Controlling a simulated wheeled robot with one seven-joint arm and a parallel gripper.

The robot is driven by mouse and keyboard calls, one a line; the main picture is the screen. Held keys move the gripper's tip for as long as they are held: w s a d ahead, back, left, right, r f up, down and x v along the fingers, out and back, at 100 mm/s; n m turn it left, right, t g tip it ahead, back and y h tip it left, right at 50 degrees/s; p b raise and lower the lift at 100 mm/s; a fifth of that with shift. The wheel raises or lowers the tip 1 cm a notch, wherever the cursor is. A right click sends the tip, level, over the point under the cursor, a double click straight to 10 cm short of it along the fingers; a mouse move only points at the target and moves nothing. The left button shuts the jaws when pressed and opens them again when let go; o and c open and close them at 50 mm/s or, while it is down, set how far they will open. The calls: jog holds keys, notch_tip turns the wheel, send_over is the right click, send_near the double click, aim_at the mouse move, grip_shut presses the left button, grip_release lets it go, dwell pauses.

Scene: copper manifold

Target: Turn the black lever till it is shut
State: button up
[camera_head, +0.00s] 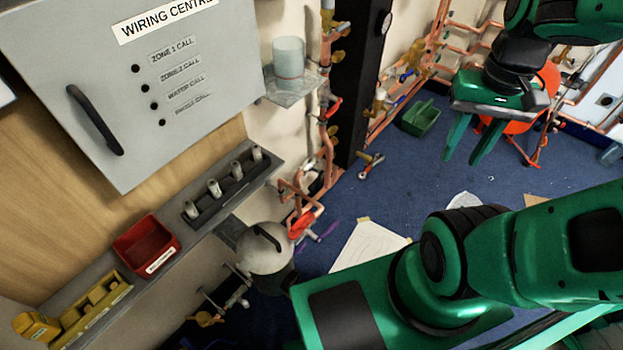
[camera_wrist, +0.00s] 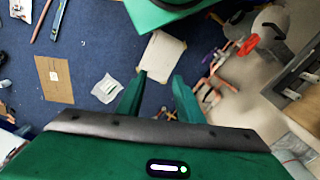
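My gripper (camera_head: 461,162) hangs at the upper right in the head view, fingers pointing down over the blue floor. Its two green fingers are apart with nothing between them; in the wrist view the gripper (camera_wrist: 159,77) is open and empty too. A copper manifold (camera_head: 324,130) with valves runs down the wall left of my gripper, well apart from it. Red levers (camera_head: 332,108) show on it. I cannot make out a black valve lever for sure. A curved black handle (camera_head: 268,238) sits on a round grey vessel below the shelf.
A grey wiring centre box (camera_head: 130,90) with a black handle (camera_head: 95,120) is on the left wall. Below it, a shelf holds a red bin (camera_head: 146,247) and a yellow level (camera_head: 95,312). A green tray (camera_head: 420,117) and paper (camera_head: 368,243) lie on the floor.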

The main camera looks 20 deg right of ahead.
jog(key=w+d+f+h, duration=0.1)
jog(key=w+f, duration=0.1)
jog(key=w, duration=0.4)
jog(key=w+f, duration=0.3)
jog(key=w, duration=0.3)
jog(key=m+t+y, duration=0.2)
jog(key=m, duration=0.2)
send_over(314, 185)
jog(key=s+d, duration=0.1)
jog(key=s, duration=0.1)
notch_tip(314, 185, down, 33)
jog(key=f, duration=0.3)
jog(key=w+f, duration=0.1)
jog(key=f, duration=0.2)
jog(key=a+f, duration=0.1)
jog(key=f, duration=0.3)
jog(key=shift+w+f, duration=0.1)
jog(key=shift+w, duration=0.3)
jog(key=shift+c, duration=0.6)
